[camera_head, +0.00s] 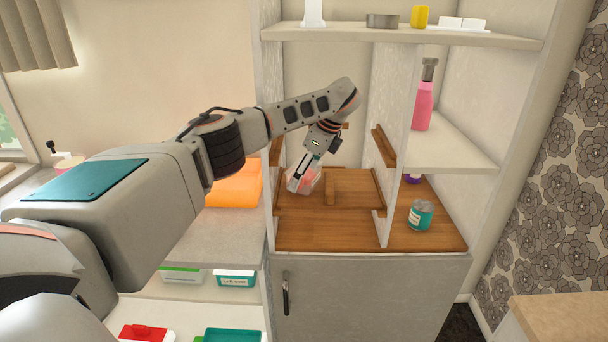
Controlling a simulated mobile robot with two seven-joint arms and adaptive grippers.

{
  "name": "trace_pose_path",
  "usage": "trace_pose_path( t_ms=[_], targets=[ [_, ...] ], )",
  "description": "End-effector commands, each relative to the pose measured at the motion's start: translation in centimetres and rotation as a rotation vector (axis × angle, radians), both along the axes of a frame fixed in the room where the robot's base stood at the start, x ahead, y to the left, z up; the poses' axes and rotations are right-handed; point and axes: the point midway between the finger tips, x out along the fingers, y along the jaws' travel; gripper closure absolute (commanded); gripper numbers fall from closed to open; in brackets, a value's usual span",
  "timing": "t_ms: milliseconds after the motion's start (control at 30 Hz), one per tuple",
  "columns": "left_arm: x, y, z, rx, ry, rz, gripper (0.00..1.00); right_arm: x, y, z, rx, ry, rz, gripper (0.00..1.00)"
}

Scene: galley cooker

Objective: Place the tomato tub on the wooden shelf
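A small clear tub with red contents, which looks like the tomato tub (313,181), is at the left back of the wooden shelf (330,238) inside the cabinet. My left arm comes in from the left, and its gripper (299,181) points down at the tub, overlapping its left side. The fingers are small and partly blend with the clear tub, so I cannot tell whether they grip it. I also cannot tell whether the tub rests on the wood. My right gripper is not in view.
A teal-labelled can (420,215) stands in the right compartment. A pink bottle (423,105) stands on the white side shelf (452,140). The front wooden area is clear.

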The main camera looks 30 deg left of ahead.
Motion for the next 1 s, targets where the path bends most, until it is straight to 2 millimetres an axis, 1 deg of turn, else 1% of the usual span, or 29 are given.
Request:
trace_pose_path(
  t_ms=[167, 267, 500, 600, 733, 1000],
  targets=[
    [0.1, -0.1, 0.6, 0.000, -0.002, -0.001, 0.11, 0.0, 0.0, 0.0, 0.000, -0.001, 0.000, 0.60],
    [0.2, -0.6, 1.8, 0.000, -0.004, -0.001, 0.11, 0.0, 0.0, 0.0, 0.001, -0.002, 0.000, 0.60],
    [0.4, -2.0, 5.4, 0.002, -0.004, -0.001, 0.11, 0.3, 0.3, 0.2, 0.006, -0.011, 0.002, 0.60],
    [0.5, -2.5, 6.4, 0.000, -0.002, 0.000, 0.11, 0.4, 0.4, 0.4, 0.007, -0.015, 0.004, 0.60],
    [0.5, -2.8, 7.1, 0.000, 0.000, 0.000, 0.11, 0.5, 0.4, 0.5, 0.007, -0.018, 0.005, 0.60],
    [0.5, -2.8, 7.2, 0.000, 0.000, 0.000, 0.11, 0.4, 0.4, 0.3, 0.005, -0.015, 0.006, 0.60]
  ],
)
